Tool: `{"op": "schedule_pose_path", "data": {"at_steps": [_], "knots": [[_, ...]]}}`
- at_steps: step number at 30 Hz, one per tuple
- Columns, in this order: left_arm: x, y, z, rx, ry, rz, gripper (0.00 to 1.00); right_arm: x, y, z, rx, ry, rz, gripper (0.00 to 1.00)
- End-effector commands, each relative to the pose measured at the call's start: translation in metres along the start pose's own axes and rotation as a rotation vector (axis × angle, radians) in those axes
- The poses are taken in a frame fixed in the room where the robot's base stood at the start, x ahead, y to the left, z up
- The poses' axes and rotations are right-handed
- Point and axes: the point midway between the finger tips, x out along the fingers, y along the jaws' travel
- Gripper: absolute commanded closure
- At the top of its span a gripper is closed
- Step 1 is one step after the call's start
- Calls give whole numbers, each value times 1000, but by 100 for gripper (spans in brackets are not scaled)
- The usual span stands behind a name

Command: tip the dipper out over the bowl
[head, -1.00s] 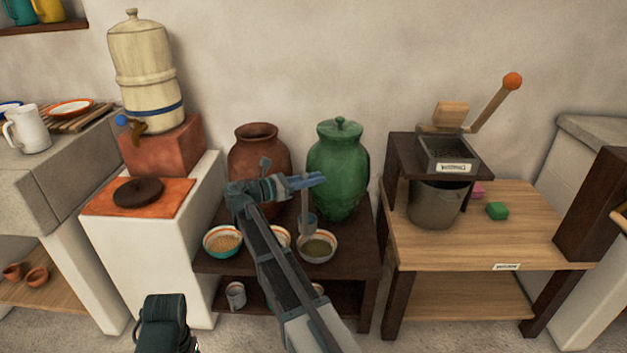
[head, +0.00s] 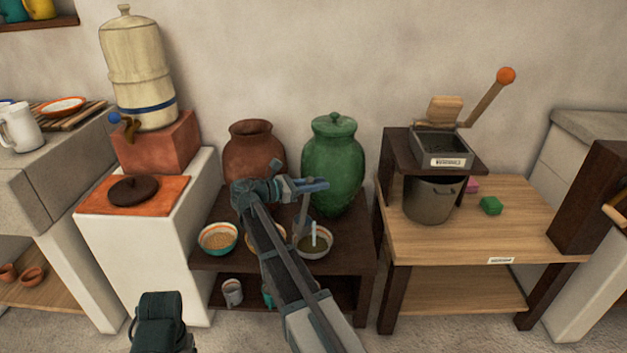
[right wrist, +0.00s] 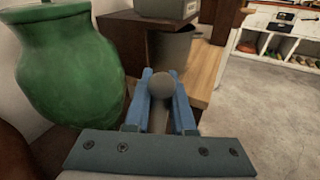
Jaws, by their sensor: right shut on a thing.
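My right gripper (head: 318,185) is shut on the upper handle of the dipper (head: 303,210), in front of the green jar. The handle's round end (right wrist: 162,86) shows between the blue fingers in the right wrist view. The dipper hangs down, slightly slanted, over the right-hand bowl (head: 329,250), which has dark greenish contents. A pale streak shows beside the dipper's lower end, above the bowl; I cannot tell whether it is the cup or something pouring. The cup is hard to make out.
The lidded green jar (head: 333,165) and an open brown jar (head: 253,152) stand behind. A bowl of grain (head: 218,238) sits left, and another bowl (head: 279,237) is partly hidden by my arm. A wooden table (head: 475,245) with a bucket (head: 430,200) stands right.

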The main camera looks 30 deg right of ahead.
Motion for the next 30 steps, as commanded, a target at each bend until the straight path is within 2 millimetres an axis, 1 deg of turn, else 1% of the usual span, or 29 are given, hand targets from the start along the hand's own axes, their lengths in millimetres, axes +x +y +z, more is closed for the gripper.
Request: {"op": "schedule_pose_path", "data": {"at_steps": [3, 30], "knots": [[-6, -1, 0, -1, 0, -1, 29, 5, -4, 1, 18, 26, -2, 100], [-31, -3, 2, -3, -1, 2, 29, 40, -28, -8, 151, 225, -2, 100]]}}
